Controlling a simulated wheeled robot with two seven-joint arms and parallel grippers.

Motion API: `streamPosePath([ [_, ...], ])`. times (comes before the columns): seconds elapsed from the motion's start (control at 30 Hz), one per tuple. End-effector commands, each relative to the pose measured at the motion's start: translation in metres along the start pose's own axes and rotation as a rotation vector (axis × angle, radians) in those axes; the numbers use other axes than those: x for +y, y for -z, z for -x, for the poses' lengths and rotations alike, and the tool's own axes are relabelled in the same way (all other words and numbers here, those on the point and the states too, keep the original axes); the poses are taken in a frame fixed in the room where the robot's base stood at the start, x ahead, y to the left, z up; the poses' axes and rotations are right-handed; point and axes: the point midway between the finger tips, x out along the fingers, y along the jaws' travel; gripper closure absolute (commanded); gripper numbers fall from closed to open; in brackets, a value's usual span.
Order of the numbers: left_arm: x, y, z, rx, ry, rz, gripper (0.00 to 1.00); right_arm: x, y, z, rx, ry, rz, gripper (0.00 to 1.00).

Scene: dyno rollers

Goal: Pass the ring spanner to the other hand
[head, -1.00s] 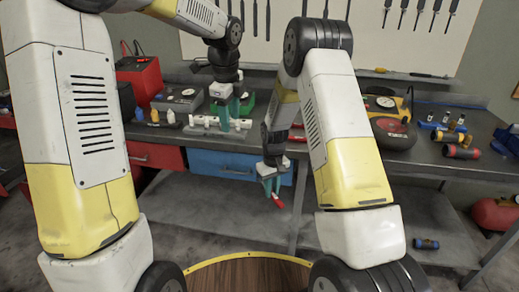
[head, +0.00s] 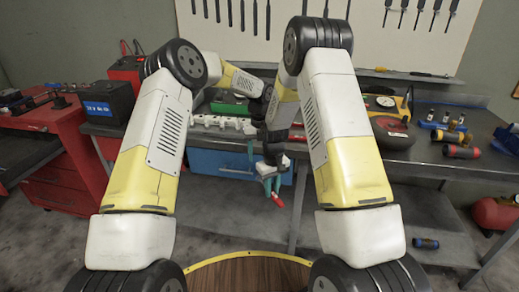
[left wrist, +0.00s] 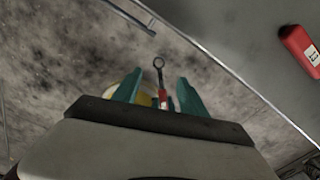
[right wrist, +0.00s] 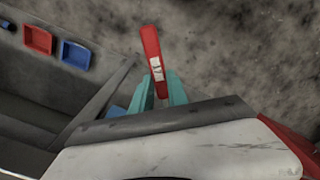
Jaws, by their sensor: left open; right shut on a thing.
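The ring spanner's red handle (head: 278,199) sticks out below my right gripper (head: 269,181) in the head view, and my right gripper is shut on it. In the right wrist view the red handle (right wrist: 152,60) rises from between the teal fingers (right wrist: 160,90). My left gripper (head: 251,150) is open, just above my right one in the head view and partly hidden by my right arm. In the left wrist view the spanner's dark ring end and shank (left wrist: 159,68) show between the spread teal fingers (left wrist: 160,88); I cannot tell whether they touch it.
The workbench (head: 440,165) stands behind the grippers, with a blue drawer (head: 222,164) below and a white fixture (head: 215,122) on top. A red tool cart (head: 75,150) and a black battery (head: 108,102) are at left. Open floor lies under the grippers.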

Motion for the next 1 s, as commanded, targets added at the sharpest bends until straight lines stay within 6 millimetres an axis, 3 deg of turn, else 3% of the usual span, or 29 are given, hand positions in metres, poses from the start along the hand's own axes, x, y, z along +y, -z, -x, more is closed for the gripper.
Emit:
streamPosePath([
  [0.2,0.001,0.001,-0.045,0.004,-0.002,0.001,0.5,0.0,0.0,0.0,0.0,0.0,0.0,1.0],
  [0.43,0.0,0.001,-0.08,0.003,-0.001,0.002,0.5,0.0,0.0,0.0,0.0,0.0,0.0,1.0],
  [0.63,0.0,0.001,-0.093,0.001,0.0,0.003,0.5,0.0,0.0,0.0,0.0,0.0,0.0,1.0],
  [0.9,0.0,0.001,-0.094,0.001,0.0,0.003,0.5,0.0,0.0,0.0,0.0,0.0,0.0,1.0],
  [0.93,0.0,0.001,-0.094,0.001,0.0,0.003,0.52,0.0,0.0,0.0,0.0,0.0,0.0,1.0],
  [1.0,0.0,0.001,-0.094,0.001,0.0,0.003,0.66,0.0,0.0,0.0,0.0,0.0,0.0,1.0],
])
